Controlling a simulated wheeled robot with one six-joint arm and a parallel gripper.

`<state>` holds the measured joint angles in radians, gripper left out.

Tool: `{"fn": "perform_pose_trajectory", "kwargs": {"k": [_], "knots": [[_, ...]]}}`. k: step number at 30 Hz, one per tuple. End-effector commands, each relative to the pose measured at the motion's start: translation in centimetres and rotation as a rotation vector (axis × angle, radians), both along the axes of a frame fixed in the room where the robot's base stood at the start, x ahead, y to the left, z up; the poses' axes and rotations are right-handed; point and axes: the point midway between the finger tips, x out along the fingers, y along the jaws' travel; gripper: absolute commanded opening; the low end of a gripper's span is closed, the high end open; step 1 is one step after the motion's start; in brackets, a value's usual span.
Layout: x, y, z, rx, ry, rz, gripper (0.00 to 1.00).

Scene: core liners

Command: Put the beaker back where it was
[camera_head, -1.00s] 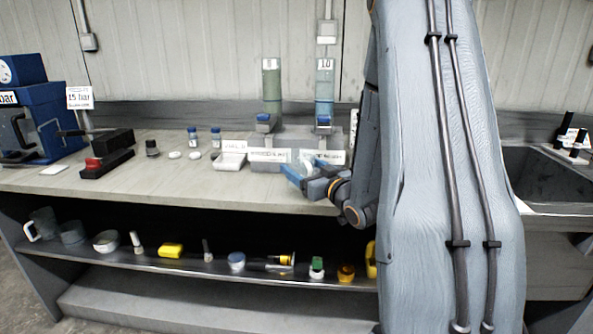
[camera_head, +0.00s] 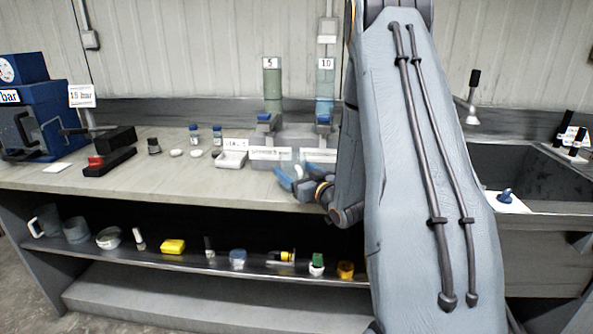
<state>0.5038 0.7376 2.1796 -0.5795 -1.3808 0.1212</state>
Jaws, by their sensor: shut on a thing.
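My gripper (camera_head: 290,178), with blue fingers, is at the front edge of the bench, in front of the dispensers. It is shut on a small, pale, see-through thing that seems to be the beaker; it is too small and faint to outline clearly. My arm hides the bench to the right of the gripper. Two tall dispensers stand behind the gripper, a green one marked 5 (camera_head: 272,92) and a blue one marked 10 (camera_head: 325,90).
A white tray (camera_head: 231,159) and labelled grey blocks stand left of and behind the gripper. Vials and a black block with red (camera_head: 109,160) are farther left. The shelf below (camera_head: 190,262) holds mugs, bowls and small items. A sink (camera_head: 545,178) is at right.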

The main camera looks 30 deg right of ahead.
Motion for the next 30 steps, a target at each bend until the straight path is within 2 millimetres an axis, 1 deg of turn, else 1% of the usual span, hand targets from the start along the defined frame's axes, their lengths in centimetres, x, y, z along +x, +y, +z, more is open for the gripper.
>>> {"fn": "perform_pose_trajectory", "kwargs": {"k": [4, 5, 6, 8, 16, 19, 20, 23, 30], "knots": [[0.0, 0.0, -0.4, 0.0, 0.0, 0.0, 0.45], [0.0, 0.0, -0.4, 0.0, 0.0, 0.0, 0.76], [0.0, 0.0, -0.3, 0.0, 0.0, 0.0, 0.83], [0.0, 0.0, -0.3, 0.0, 0.0, 0.0, 0.92], [0.0, 0.0, -0.3, 0.0, 0.0, 0.0, 0.92], [0.0, 0.0, 0.1, 0.0, 0.0, 0.0, 0.92], [-0.3, 0.0, 0.1, 0.001, 0.001, 0.0, 0.92], [-1.6, -0.2, -0.1, 0.001, 0.002, -0.001, 0.92], [-6.6, -0.5, -0.1, 0.001, 0.001, -0.002, 0.92]]}}
